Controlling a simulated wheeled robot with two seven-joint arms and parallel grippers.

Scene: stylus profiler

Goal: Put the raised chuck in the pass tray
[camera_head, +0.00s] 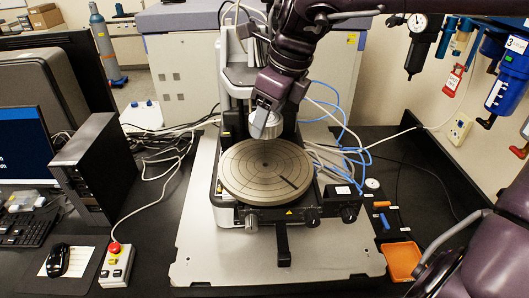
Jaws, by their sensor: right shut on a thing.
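My right gripper (266,112) comes down from the top and is shut on a small pale grey round piece (267,129), which looks like the chuck. It holds this piece above the back part of the large round stage (262,172) of the profiler; the piece looks clear of the stage surface. The gripper partly hides the piece's upper side. A shallow orange tray (403,261) lies on the black bench at the lower right, the only tray I can make out; I see no label on it. My left gripper is not in view.
The profiler's column (236,85) stands behind the stage. Small orange and blue items (383,212) lie between the base plate and the wall. Blue tubes (345,120) loop behind. A computer tower (95,170) and a red-button box (116,265) stand at left.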

